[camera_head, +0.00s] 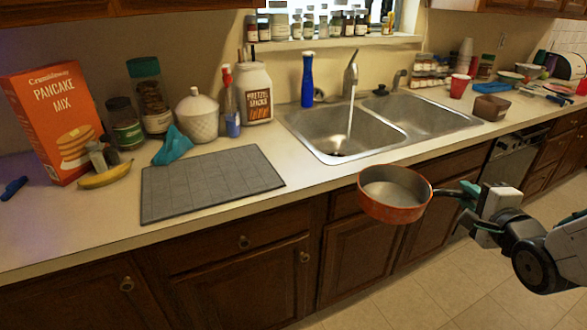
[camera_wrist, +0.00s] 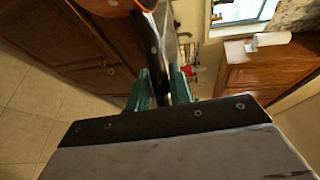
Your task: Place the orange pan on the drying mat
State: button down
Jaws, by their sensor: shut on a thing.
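The orange pan (camera_head: 392,212) hangs level in the air in front of the counter's front edge, below and right of the sink. My gripper (camera_head: 468,190) is shut on the pan's dark handle (camera_head: 445,192), to the right of the pan. In the wrist view my green fingers (camera_wrist: 160,90) close around the dark handle (camera_wrist: 150,45), and a bit of the orange pan (camera_wrist: 115,5) shows at the top edge. The grey drying mat (camera_head: 210,183) lies flat and bare on the counter, left of the sink and well left of the pan.
A double sink (camera_head: 350,135) with running water is right of the mat. A teal cloth (camera_head: 172,146), a banana (camera_head: 105,175) and a pancake mix box (camera_head: 57,122) stand left of and behind the mat. A white jar (camera_head: 197,115) and bottles line the wall.

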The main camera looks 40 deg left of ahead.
aim_at(234, 170)
jog(key=z, duration=0.1)
jog(key=i, duration=0.7)
jog(key=u, duration=1.55)
jog(key=i, duration=0.3)
jog(key=u, duration=0.05)
